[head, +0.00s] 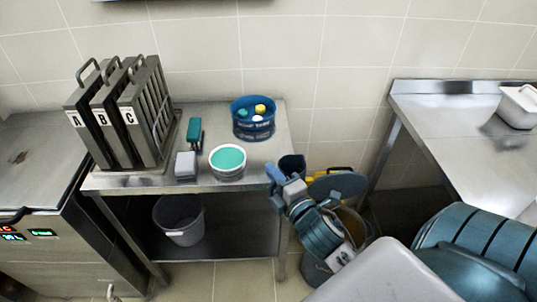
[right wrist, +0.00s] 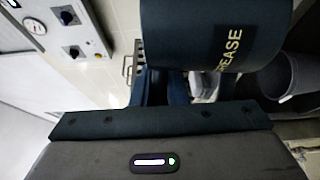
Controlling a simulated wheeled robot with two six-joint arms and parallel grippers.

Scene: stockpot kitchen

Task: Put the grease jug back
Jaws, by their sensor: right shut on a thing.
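The grease jug (head: 292,165) is dark navy, held just off the right edge of the steel table in the head view. In the right wrist view the jug (right wrist: 215,35) fills the top, with "GREASE" in gold letters on its side. My right gripper (head: 283,180) is shut on the jug; its fingers are partly hidden in both views. My left gripper is not in view.
The steel table (head: 158,183) holds racks labelled A, B, C (head: 130,115), a teal-topped tub (head: 228,162), a blue basket (head: 253,118) and a green-handled brush (head: 194,133). A grey bucket (head: 180,222) stands on its lower shelf. A steel counter (head: 440,125) is at right.

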